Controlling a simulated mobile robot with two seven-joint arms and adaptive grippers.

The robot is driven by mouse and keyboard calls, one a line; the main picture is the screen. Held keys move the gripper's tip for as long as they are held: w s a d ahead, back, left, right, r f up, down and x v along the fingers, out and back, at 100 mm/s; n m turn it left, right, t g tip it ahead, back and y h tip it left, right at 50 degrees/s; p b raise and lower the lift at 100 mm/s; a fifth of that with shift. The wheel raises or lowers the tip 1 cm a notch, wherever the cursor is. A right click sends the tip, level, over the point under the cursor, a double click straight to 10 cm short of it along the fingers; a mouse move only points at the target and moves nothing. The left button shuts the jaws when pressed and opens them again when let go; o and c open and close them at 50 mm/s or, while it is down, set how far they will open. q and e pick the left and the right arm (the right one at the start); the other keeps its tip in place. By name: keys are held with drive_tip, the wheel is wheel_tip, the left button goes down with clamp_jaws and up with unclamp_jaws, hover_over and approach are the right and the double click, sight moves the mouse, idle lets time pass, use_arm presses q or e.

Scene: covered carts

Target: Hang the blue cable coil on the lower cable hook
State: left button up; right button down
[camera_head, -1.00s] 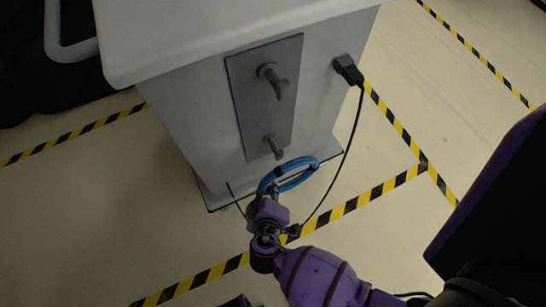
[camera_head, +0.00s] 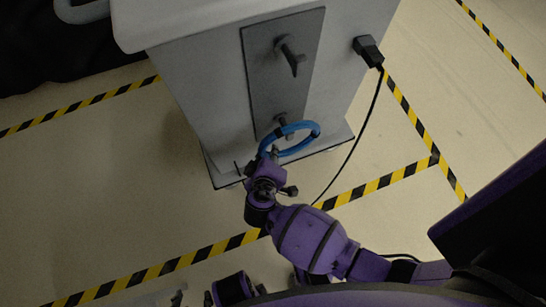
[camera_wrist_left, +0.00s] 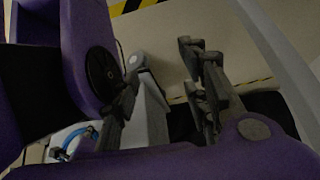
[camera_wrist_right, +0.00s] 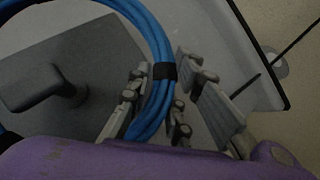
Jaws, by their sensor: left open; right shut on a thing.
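The blue cable coil (camera_head: 312,128) is in my right gripper (camera_head: 266,157), which is shut on its near edge. In the right wrist view the coil (camera_wrist_right: 151,35) passes between the fingers (camera_wrist_right: 158,112) by a black tie. The lower cable hook (camera_head: 281,120) sticks out of the grey plate on the cart, right by the coil's far side. In the right wrist view the lower hook (camera_wrist_right: 45,90) shows inside the curve of the coil. I cannot tell whether they touch. My left gripper (camera_wrist_left: 160,85) is open and empty; the coil (camera_wrist_left: 75,142) shows small there.
The upper hook (camera_head: 291,55) is above on the same plate (camera_head: 262,75). A black plug (camera_head: 368,50) with a hanging cord (camera_head: 358,140) is to the right on the cart (camera_head: 190,80). Striped floor tape surrounds it, and the floor is clear.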

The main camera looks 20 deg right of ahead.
drive_tip(key=w+f+b, duration=0.2)
drive_tip(key=w, duration=0.1)
drive_tip(key=shift+w+f+b, duration=0.2)
drive_tip(key=shift+w+b, duration=0.1)
idle(0.3)
drive_tip(key=shift+w+d+r, duration=0.1)
drive_tip(key=shift+w, duration=0.15)
idle(0.4)
drive_tip(key=c, duration=1.6)
unclamp_jaws()
drive_tip(key=shift+c, duration=0.2)
drive_tip(key=shift+o, duration=0.9)
drive_tip(key=shift+s, duration=0.15)
